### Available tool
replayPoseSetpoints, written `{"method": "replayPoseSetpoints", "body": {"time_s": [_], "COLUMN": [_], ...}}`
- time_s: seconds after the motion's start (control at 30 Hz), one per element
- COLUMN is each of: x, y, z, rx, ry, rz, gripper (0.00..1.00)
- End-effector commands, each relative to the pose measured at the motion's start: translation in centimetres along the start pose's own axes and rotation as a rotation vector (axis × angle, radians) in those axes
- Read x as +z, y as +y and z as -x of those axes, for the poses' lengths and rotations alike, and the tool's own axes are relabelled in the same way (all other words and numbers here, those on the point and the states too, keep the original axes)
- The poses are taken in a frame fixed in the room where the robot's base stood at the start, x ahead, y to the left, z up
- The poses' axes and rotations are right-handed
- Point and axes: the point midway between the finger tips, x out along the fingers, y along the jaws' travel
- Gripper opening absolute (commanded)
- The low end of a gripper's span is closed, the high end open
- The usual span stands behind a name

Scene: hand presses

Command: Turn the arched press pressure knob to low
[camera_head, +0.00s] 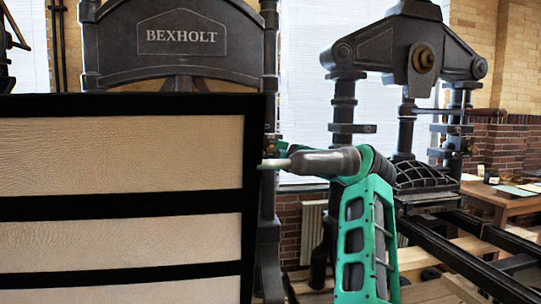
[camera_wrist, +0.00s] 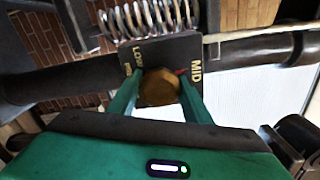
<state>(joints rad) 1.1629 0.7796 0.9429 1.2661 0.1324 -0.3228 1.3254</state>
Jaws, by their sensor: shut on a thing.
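The arched press (camera_head: 181,47), marked BEXHOLT, stands at the left in the head view. Its brass-coloured pressure knob (camera_wrist: 159,87) shows in the middle of the wrist view, in front of a dark plate (camera_wrist: 150,52) lettered LOW on the left and MID on the right. A small red mark shows at the knob's right, beside MID. My gripper (camera_wrist: 157,88) has its green fingers on both sides of the knob and is shut on it. In the head view the fingers are mostly hidden near the press's right post.
A dark frame with pale panels (camera_head: 120,155) fills the lower left in the head view. A grey grip on a light rod (camera_head: 328,162) crosses in front of my arm. Another press (camera_head: 405,48) stands at the right. A coil spring (camera_wrist: 150,18) is close to the plate.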

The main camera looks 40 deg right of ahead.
Motion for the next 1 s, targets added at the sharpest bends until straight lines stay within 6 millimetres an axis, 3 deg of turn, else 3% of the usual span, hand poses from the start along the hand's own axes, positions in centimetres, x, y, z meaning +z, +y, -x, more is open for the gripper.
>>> {"method": "replayPoseSetpoints", "body": {"time_s": [1.0], "x": [-0.06], "y": [0.74], "z": [0.0], "rx": [0.013], "ry": [-0.006], "rz": [0.96], "gripper": [0.22]}}
